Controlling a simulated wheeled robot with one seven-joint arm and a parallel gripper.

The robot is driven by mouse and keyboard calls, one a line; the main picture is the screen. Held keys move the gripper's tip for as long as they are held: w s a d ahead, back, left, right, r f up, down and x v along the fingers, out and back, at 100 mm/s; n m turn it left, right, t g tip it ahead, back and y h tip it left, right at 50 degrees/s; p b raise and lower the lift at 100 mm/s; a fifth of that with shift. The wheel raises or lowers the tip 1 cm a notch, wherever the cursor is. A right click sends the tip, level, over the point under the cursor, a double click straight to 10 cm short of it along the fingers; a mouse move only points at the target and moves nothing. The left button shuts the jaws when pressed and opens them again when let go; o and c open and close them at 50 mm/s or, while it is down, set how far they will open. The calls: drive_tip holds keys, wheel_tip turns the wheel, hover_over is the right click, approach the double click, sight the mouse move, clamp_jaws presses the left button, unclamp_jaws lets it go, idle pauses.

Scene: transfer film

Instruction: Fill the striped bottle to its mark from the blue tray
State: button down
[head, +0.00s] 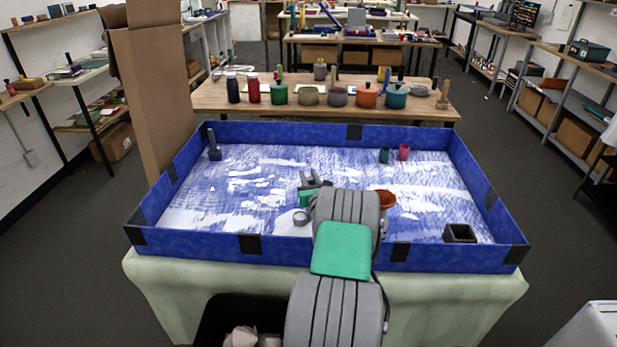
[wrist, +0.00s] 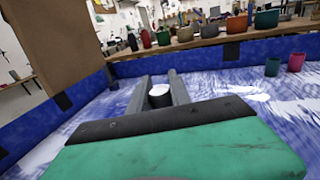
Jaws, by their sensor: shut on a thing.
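The blue tray (head: 290,246) is a wide, low-walled box on a table, its floor streaked blue and white. What that thing is, I cannot tell. My arm hides part of the tray's middle. I cannot pick out a striped bottle or its mark in either view.
Inside the tray stand a dark upright piece (head: 214,147), a teal cup (head: 384,156), a pink cup (head: 403,152), an orange-brown bowl (head: 387,198) and a dark square box (head: 459,233). A tall cardboard panel (head: 150,100) rises at the left. Several pots stand on a bench (head: 420,108) behind.

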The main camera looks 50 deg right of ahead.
wheel_tip(320, 180, up, 16)
drive_tip(key=p, duration=1)
drive_tip(key=shift+f+p, duration=0.15)
drive_tip(key=shift+p, duration=0.2)
